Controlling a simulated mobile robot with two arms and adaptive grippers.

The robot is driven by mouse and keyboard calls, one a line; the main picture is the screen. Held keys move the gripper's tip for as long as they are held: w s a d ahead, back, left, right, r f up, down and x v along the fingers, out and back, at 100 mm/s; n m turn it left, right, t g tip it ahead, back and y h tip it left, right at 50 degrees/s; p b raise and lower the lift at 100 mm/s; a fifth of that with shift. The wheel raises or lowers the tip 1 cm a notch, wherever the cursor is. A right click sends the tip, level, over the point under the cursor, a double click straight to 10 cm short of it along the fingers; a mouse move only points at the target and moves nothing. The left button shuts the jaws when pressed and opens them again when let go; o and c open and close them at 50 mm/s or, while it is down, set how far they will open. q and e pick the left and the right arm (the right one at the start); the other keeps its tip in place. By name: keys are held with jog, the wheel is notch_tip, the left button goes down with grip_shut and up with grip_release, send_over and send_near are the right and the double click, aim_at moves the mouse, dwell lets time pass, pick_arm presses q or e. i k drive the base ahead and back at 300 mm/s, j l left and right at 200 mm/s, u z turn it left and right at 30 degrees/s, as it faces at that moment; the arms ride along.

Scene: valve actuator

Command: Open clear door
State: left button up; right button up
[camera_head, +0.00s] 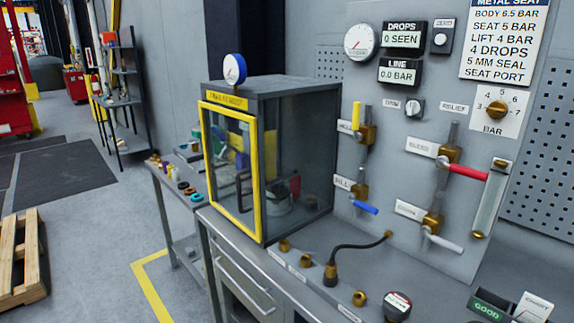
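The clear door (234,168) is a see-through panel in a yellow frame on the front of a grey test cabinet (285,86). It looks shut, with its frame lying against the cabinet's front opening. A dark vertical bar that may be its handle (243,189) shows at the lower middle of the door. Through the clear walls, dark and light fittings show inside, though not sharply. Neither of my grippers is in view.
A grey panel (350,110) with gauges and valve levers rises right of the cabinet. A hose (350,248) and brass fittings lie on the bench before it. A side table (168,178) with small parts stands left. Open floor (110,225) lies in front of that table.

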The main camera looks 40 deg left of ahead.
aim_at(257, 236)
jog(key=u, duration=1.6)
